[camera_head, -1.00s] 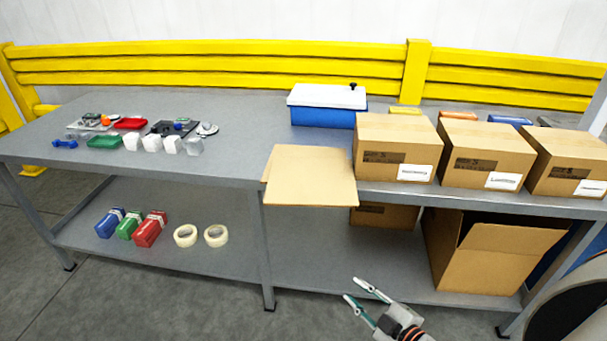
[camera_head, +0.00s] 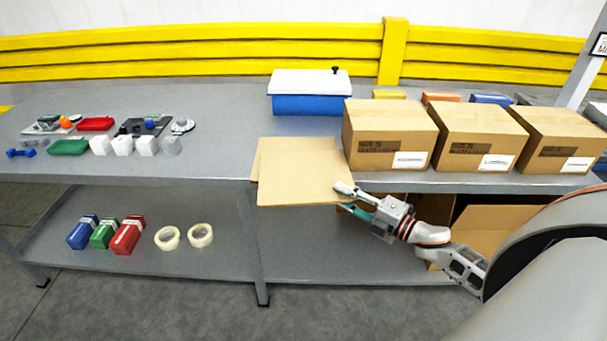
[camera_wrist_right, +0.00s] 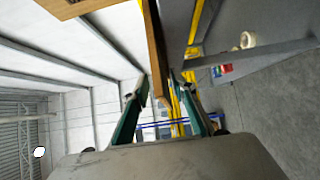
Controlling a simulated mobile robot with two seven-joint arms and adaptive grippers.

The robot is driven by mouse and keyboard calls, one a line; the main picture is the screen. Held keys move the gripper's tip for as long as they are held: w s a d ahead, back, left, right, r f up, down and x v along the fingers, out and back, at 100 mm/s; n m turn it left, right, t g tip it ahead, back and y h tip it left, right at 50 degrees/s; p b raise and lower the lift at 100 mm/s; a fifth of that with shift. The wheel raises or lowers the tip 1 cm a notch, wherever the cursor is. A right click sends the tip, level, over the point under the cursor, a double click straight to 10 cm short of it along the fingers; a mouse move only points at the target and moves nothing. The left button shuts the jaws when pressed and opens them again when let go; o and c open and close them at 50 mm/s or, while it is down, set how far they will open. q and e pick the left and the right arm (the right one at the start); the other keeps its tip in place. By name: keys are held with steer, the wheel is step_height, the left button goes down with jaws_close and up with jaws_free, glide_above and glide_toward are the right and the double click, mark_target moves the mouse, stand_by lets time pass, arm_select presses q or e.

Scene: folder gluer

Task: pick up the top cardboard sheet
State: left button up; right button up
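The top cardboard sheet (camera_head: 305,170) lies flat on the table and juts out past its front edge. A strip of another sheet (camera_head: 257,163) shows under it at the left. My right gripper (camera_head: 342,198) is at the front right corner of the top sheet, one finger above the sheet's level and one below. In the right wrist view, the cardboard (camera_wrist_right: 156,60) shows edge-on between the spread fingers of my right gripper (camera_wrist_right: 160,88), nearer the left one. I cannot tell whether either finger touches it. My left gripper is out of view.
Cartons (camera_head: 388,135) stand right of the sheets, close to my right gripper. A blue bin with a white lid (camera_head: 310,103) stands behind. A lower shelf (camera_head: 300,250) holds tape rolls and small boxes.

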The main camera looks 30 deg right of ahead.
mark_target(326, 187)
steer(key=x, duration=0.5)
steer(key=shift+w+a+f+p, duration=0.1)
steer(key=shift+w+a+p, duration=0.1)
steer(key=shift+a+p, duration=0.15)
jaws_close()
